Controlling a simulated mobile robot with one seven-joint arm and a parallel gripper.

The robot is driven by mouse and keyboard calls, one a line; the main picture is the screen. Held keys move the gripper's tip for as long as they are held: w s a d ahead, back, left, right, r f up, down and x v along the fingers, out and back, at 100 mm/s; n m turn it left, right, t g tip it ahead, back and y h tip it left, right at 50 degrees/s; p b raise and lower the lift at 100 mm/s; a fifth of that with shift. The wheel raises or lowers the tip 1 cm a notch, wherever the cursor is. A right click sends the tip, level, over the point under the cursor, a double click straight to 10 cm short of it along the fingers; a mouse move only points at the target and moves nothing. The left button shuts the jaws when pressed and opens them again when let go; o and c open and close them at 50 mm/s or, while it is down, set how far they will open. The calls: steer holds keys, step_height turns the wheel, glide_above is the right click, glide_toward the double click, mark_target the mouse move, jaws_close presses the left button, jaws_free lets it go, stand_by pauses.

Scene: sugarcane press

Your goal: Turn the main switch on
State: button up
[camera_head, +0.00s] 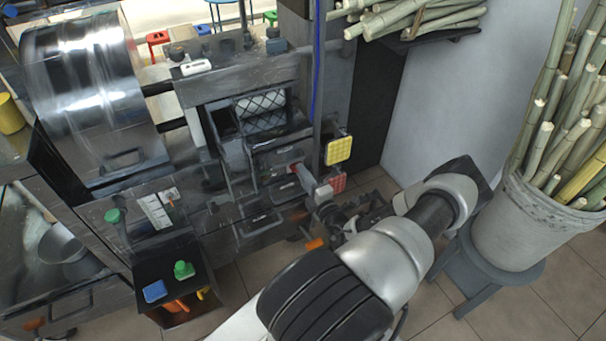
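I cannot say for certain which part is the main switch. On the front of the dark metal press (240,75), a grey block-like part (307,180) with a bit of red at its far end sticks out toward my arm. It may be a switch or a handle. A yellow studded pad (338,151) and a red pad (337,182) are just right of it. My gripper (326,208) appears close to the near end of the grey part. It is small and dark, and I cannot tell whether it touches or whether its fingers are open.
A white bucket of sugarcane (512,235) stands on a grey stool (478,273) at the right, close to my arm. More cane (410,15) lies at the top. A black tray (165,273) with small coloured items is at the lower left. Tiled floor shows between.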

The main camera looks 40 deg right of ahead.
steer(key=o, duration=0.4)
steer(key=p+v, duration=0.2)
steer(key=v, duration=1.5)
steer(key=shift+s, duration=0.2)
steer(key=shift+r, duration=0.15)
